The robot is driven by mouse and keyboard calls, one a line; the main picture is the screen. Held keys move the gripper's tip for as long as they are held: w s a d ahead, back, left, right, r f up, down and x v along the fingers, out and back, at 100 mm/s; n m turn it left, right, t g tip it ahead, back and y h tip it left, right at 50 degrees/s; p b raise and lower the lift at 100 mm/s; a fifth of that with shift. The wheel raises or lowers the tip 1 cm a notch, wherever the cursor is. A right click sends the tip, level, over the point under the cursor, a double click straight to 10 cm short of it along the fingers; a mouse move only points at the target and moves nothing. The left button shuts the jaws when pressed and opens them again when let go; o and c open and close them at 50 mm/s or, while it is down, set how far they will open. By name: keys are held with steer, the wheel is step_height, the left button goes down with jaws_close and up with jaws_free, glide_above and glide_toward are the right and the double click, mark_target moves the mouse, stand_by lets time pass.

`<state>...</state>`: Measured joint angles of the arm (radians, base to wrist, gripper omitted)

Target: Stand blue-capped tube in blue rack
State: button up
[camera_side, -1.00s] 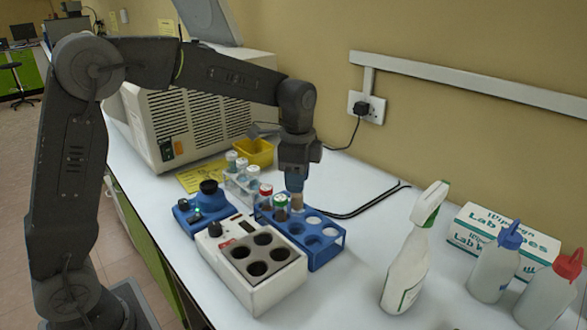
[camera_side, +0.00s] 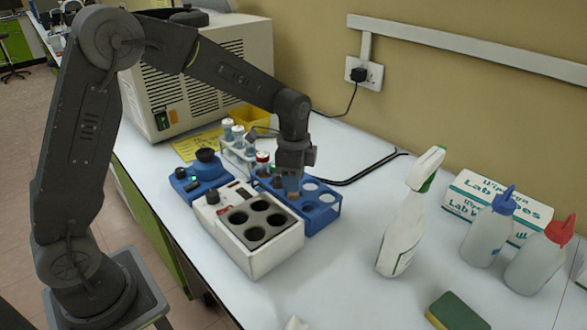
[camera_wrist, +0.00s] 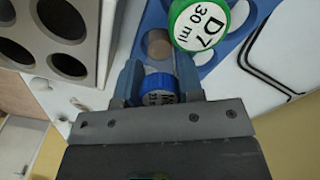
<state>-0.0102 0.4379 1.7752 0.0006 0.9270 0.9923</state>
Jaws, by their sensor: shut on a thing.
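My gripper (camera_side: 292,188) is low over the blue rack (camera_side: 322,214) in the side view. In the wrist view my gripper (camera_wrist: 158,84) is shut on the blue-capped tube, whose blue cap (camera_wrist: 158,82) shows between the jaws with dark lettering. The tube's body is hidden below the cap. In the side view the jaws and rack hide it, so I cannot tell how deep it sits in the rack. The rack (camera_wrist: 225,48) also shows in the wrist view, beyond the jaws. A green-capped tube (camera_wrist: 200,22) marked "D7 30 ml" stands close beside the jaws.
A red-capped tube (camera_side: 262,158) is behind the gripper. A white block with dark wells (camera_side: 258,250) adjoins the rack's left. A clear rack of tubes (camera_side: 238,150) stands behind. A spray bottle (camera_side: 405,225) is to the right, with clear table between.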

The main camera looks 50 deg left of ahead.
steer(key=shift+f, duration=0.35)
steer(key=o, duration=1.1)
